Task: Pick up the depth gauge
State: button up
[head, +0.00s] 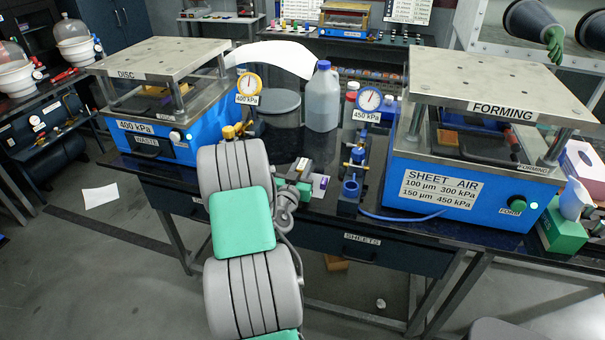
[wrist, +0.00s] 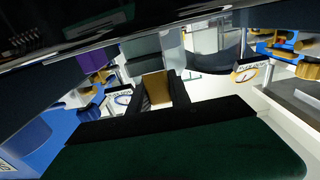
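I cannot make out the depth gauge for certain. My gripper (head: 294,190) is small and partly hidden behind my grey and green arm in the head view. It is low over the front of the dark bench, between the two blue presses. A small grey piece and a white card with a purple item (head: 320,185) are right beside it. In the wrist view, a tan block (wrist: 157,88) shows between dark upright parts. I cannot tell whether these are my fingers or whether anything is held. A wide dark green surface fills the lower part of that view.
The disc press (head: 150,125) stands left and the forming press (head: 440,190) right. A 400 kPa dial (head: 249,84), a grey bottle (head: 322,98) and a 450 kPa dial (head: 370,99) stand between them. A blue valve stand (head: 350,188) is close to the right of my gripper.

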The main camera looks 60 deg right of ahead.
grip_shut()
jog(key=shift+r, duration=0.1)
dwell(0.3)
